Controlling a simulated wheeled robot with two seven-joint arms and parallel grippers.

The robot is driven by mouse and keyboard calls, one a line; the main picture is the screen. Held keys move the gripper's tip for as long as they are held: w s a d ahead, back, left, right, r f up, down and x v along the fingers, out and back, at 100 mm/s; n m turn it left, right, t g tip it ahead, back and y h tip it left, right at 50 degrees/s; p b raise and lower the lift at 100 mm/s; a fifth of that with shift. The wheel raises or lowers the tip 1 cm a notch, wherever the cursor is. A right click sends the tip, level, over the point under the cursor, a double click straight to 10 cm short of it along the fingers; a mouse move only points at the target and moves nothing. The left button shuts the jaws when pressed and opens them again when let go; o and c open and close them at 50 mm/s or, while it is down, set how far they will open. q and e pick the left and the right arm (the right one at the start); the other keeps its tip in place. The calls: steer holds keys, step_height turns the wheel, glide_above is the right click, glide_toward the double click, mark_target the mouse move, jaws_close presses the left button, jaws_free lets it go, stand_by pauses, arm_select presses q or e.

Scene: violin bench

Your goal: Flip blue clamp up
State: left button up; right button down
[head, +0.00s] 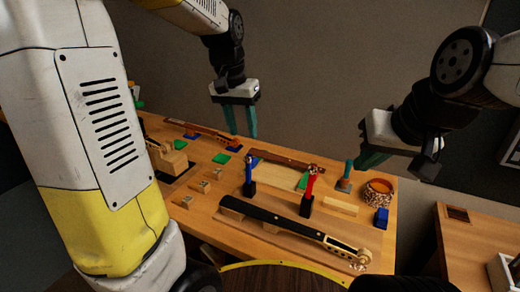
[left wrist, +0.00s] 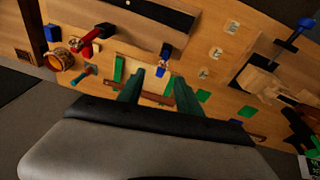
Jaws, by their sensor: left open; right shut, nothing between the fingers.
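The blue clamp (head: 248,174) rises from a black base on the bench, left of the red clamp (head: 310,185). In the left wrist view the blue clamp (left wrist: 166,50) shows small, just beyond the fingertips. My left gripper (head: 240,134) is open, empty and pointing down, above and behind the blue clamp and apart from it. Its green fingers (left wrist: 149,72) also show in the left wrist view. My right gripper (head: 364,163) is shut and empty, raised at the right above the bench's far right corner.
A black fingerboard with a violin neck (head: 290,228) lies along the front of the bench. A ring-shaped roll (head: 377,192), a blue block (head: 381,218) and a teal-handled tool (head: 346,172) stand at the right. Small wooden blocks (head: 204,186) sit to the left.

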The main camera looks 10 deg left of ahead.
arm_select(q)
steer(key=m+g+y, duration=0.1)
steer(key=g, duration=0.1)
glide_above(254, 159)
step_height(254, 159, down, 5)
steer(key=shift+f, duration=4.2)
jaws_close()
